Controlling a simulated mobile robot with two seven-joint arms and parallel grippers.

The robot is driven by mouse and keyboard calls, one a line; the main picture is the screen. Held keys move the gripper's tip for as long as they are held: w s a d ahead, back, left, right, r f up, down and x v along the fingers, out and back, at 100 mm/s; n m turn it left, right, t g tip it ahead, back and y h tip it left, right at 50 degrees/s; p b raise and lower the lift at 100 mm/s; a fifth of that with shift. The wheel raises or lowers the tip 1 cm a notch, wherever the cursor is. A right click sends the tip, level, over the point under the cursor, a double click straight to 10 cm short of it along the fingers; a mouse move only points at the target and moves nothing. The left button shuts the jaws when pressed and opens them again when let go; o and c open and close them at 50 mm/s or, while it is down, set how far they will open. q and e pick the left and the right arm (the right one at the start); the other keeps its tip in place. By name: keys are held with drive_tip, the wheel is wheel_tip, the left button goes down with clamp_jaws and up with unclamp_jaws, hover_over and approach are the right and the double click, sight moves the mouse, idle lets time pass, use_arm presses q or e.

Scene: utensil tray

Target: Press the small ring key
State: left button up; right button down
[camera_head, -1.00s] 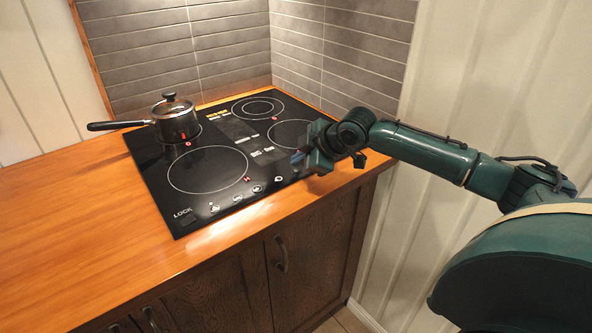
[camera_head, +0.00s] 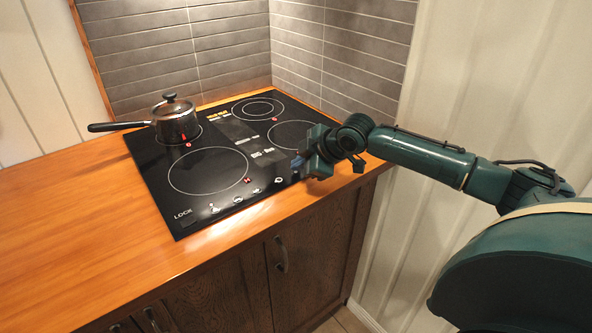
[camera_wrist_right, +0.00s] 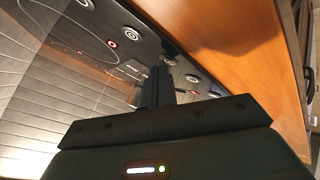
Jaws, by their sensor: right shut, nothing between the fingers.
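The black glass cooktop (camera_head: 155,186) is set in the wooden counter, with a row of small round keys (camera_head: 238,199) along its front edge. The row also shows in the wrist view (camera_wrist_right: 135,33). Which is the small ring key I cannot tell; the icons are too small to read. My right gripper (camera_head: 297,163) is shut and empty, low over the front right of the cooktop. In the wrist view its fingers (camera_wrist_right: 161,78) reach in among the keys at the right end of the row. Whether the tips touch the glass is unclear. My left gripper is not in view.
A lidded pot (camera_head: 176,124) stands on the back left burner, its handle pointing left. Red marks show beside the burners. A tiled wall (camera_head: 345,55) is behind, a white panelled wall on the right. The wooden counter (camera_head: 70,210) is bare on the left.

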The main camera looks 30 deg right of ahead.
drive_tip(key=shift+f, duration=0.2)
idle(0.5)
drive_tip(key=shift+r, duration=0.1)
drive_tip(key=shift+r+p, duration=0.55)
drive_tip(key=shift+p, duration=0.55)
